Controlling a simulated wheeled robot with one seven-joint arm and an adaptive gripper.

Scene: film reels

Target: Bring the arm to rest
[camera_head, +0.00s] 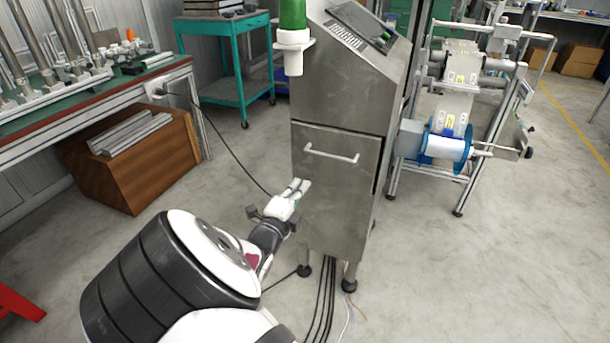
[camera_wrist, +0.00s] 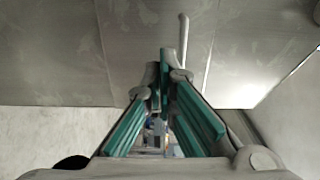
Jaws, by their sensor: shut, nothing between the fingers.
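My gripper (camera_head: 299,186) is in front of the lower left part of a grey metal control cabinet (camera_head: 328,200) in the head view. Its fingers point toward the cabinet face, and I cannot tell whether they touch it. In the wrist view the teal-padded fingers of my gripper (camera_wrist: 160,70) come together at the tips with nothing between them. The cabinet door (camera_wrist: 145,40) fills the upper part of that view, with its pale bar handle (camera_wrist: 183,50) just beyond the fingertips. In the head view the same handle (camera_head: 331,154) is above and right of my gripper.
A wooden crate (camera_head: 165,170) with metal bars and a workbench (camera_head: 100,100) stand at the left. A teal cart (camera_head: 232,89) is behind. A reel machine with a blue-flanged roll (camera_head: 445,147) is at the right. Cables (camera_head: 326,300) run across the floor below the cabinet.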

